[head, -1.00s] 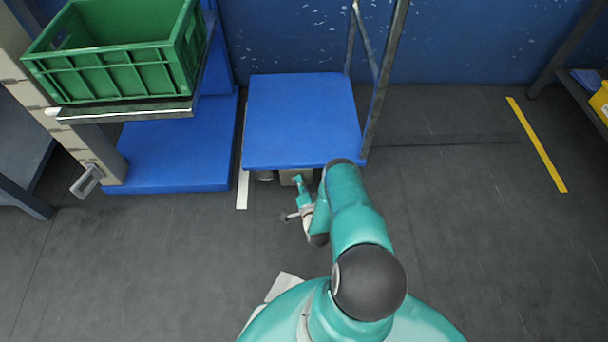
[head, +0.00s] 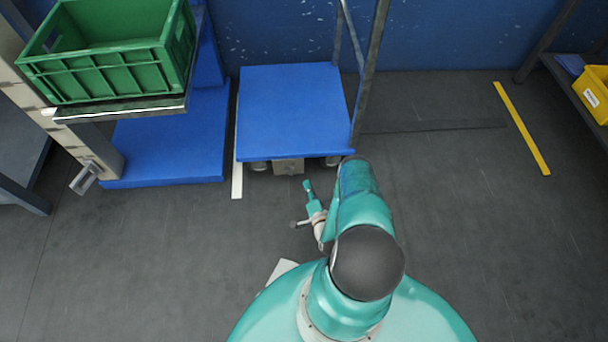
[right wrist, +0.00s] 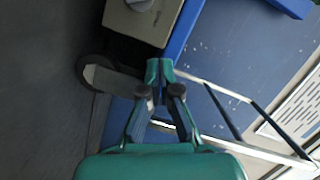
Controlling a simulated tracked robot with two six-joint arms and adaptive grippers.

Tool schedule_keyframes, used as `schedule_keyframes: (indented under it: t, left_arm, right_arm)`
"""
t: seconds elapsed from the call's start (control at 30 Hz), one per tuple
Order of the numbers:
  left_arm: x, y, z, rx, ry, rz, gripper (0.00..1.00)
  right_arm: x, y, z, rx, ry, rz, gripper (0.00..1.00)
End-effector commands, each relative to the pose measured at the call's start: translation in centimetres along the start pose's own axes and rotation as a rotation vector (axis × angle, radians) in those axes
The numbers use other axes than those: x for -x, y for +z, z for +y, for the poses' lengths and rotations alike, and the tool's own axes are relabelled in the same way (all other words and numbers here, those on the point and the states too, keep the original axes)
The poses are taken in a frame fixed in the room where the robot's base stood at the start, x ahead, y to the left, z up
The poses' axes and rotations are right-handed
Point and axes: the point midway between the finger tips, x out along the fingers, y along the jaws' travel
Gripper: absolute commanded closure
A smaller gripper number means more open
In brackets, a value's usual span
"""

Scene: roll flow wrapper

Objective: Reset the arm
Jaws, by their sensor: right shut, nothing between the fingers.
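My right arm is folded in front of my body in the head view. Its right gripper (head: 307,185) is small there and hangs just in front of the blue platform trolley (head: 293,112). In the right wrist view the gripper (right wrist: 160,70) has its teal fingertips together, with nothing between them. It appears apart from the trolley. My left arm and gripper are not in view.
A green crate (head: 95,70) sits on a raised shelf at the left, above a blue base (head: 170,145). A yellow bin (head: 592,92) is on a rack at the right. Dark floor (head: 450,200) is clear right of the arm. A yellow strip (head: 522,128) marks it.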

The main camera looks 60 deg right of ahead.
Motion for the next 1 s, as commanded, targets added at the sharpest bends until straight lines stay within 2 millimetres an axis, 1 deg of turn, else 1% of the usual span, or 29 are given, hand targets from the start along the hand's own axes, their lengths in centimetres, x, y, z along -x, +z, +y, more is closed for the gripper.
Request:
schedule_keyframes:
  t: [0.03, 0.13, 0.23, 0.3, 0.37, 0.47, 0.5, 0.57, 0.6, 0.67, 0.7, 0.77, 0.8, 0.87, 0.9, 0.97, 1.0]
  left_arm:
    - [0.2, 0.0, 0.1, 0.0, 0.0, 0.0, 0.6]
    - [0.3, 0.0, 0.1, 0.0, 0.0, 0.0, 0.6]
    - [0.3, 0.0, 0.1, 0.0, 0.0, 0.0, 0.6]
    - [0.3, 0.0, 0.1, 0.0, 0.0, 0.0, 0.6]
    - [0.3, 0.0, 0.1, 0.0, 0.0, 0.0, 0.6]
    - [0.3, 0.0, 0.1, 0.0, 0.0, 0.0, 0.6]
    - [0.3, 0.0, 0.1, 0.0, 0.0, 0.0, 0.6]
    - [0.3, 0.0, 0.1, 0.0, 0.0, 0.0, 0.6]
    - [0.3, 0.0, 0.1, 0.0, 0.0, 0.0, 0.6]
    - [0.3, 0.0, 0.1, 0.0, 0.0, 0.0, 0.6]
    - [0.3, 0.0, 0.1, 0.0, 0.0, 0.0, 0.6]
    - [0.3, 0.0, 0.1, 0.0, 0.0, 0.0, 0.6]
    - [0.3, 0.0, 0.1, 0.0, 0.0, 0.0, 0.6]
    - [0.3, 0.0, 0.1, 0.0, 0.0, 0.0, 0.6]
    - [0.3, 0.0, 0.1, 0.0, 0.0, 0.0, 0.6]
    - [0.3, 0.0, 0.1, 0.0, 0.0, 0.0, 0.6]
    - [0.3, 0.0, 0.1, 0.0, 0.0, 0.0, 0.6]
  right_arm:
    - [0.5, -0.1, -0.1, -0.001, 0.002, 0.001, 1.0]
    - [0.9, 0.0, -0.1, -0.001, 0.0, 0.0, 1.0]
    - [1.0, 0.1, -0.1, -0.001, -0.001, -0.001, 1.0]
    - [0.8, 0.5, -0.4, -0.002, -0.009, -0.01, 1.0]
    - [0.4, 1.4, -1.1, -0.004, -0.025, -0.027, 1.0]
    - [-1.6, 2.9, -3.9, -0.001, -0.088, -0.065, 1.0]
    - [-2.7, 3.6, -5.5, 0.002, -0.125, -0.083, 1.0]
    - [-4.3, 5.0, -8.6, 0.002, -0.185, -0.118, 1.0]
    - [-5.2, 6.2, -11.0, -0.002, -0.226, -0.147, 1.0]
    - [-6.4, 8.2, -14.9, -0.009, -0.283, -0.193, 1.0]
    - [-7.0, 9.7, -17.6, -0.012, -0.311, -0.229, 1.0]
    - [-7.4, 12.4, -21.5, -0.011, -0.334, -0.299, 1.0]
    - [-7.3, 14.3, -23.9, 0.0, -0.339, -0.351, 1.0]
    - [-6.7, 17.4, -27.4, 0.034, -0.333, -0.44, 1.0]
    - [-5.8, 19.5, -29.5, 0.069, -0.323, -0.507, 1.0]
    - [-3.8, 22.6, -32.3, 0.142, -0.295, -0.617, 1.0]
    - [-1.9, 24.6, -33.7, 0.205, -0.27, -0.699, 1.0]
